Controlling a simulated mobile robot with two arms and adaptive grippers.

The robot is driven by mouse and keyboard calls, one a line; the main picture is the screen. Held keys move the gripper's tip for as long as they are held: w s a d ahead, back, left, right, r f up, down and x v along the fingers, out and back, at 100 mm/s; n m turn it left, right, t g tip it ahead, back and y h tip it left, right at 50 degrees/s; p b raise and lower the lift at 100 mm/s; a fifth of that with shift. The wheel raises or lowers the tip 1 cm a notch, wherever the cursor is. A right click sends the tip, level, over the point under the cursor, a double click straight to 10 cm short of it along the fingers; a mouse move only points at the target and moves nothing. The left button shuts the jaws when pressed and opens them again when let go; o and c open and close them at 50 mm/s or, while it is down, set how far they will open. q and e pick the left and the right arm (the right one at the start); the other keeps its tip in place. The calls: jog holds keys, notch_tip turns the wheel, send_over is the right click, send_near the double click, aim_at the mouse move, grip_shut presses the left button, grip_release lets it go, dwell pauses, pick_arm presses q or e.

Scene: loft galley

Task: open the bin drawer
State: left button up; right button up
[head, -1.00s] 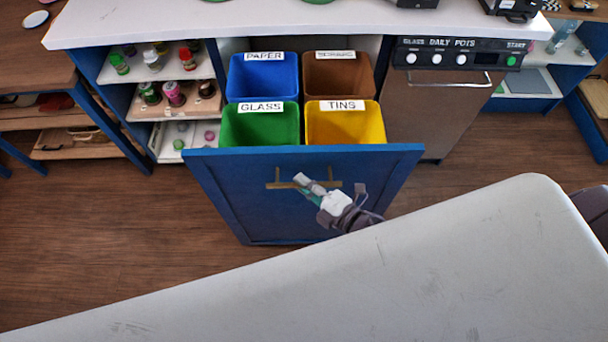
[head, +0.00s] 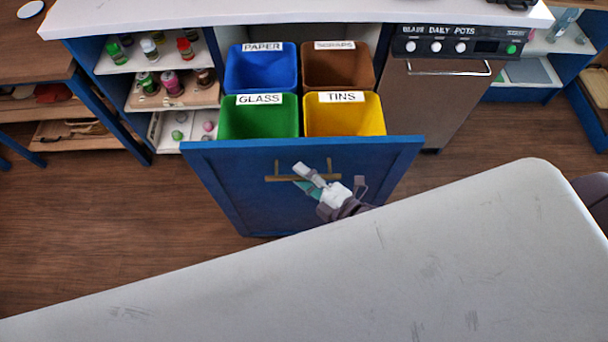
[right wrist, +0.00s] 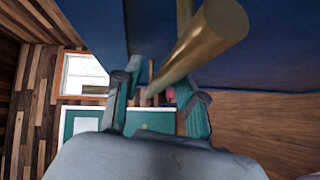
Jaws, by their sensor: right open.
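The bin drawer (head: 230,185) has a blue front and stands pulled out from under the counter. Blue PAPER (head: 262,70), brown (head: 338,70), green GLASS (head: 258,120) and yellow TINS (head: 344,118) bins show inside it. Its brass bar handle (head: 330,177) is on the upper front. My right gripper (head: 304,179) is open at the handle, its fingers overlapping the bar in the head view. In the right wrist view the handle (right wrist: 212,40) runs close past the open fingers (right wrist: 157,100); I cannot tell whether they touch it. My left gripper is out of view.
A dishwasher-like appliance (head: 440,100) stands right of the drawer. Open shelves with jars (head: 160,95) are on the left. A large pale surface (head: 350,270) fills the foreground. Wooden floor (head: 110,220) lies clear left of the drawer.

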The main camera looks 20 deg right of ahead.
jog(key=v, duration=1.2)
jog(key=s+d+f+m+g+h, duration=0.25)
jog(key=f+m, duration=0.25)
jog(key=f, duration=0.7)
jog(key=s+d+f+m+g+h, duration=0.15)
jog(key=d+f+m+h, duration=0.35)
jog(key=f, duration=0.6)
jog(key=s+a+f+m+g, duration=0.1)
jog(key=s+f+m+g, duration=0.8)
jog(key=s+f, duration=0.7)
jog(key=shift+s+a+f+m+h, duration=0.15)
jog(key=shift+s+f+m+h, duration=0.2)
jog(key=shift+s, duration=0.35)
jog(key=shift+r, duration=0.1)
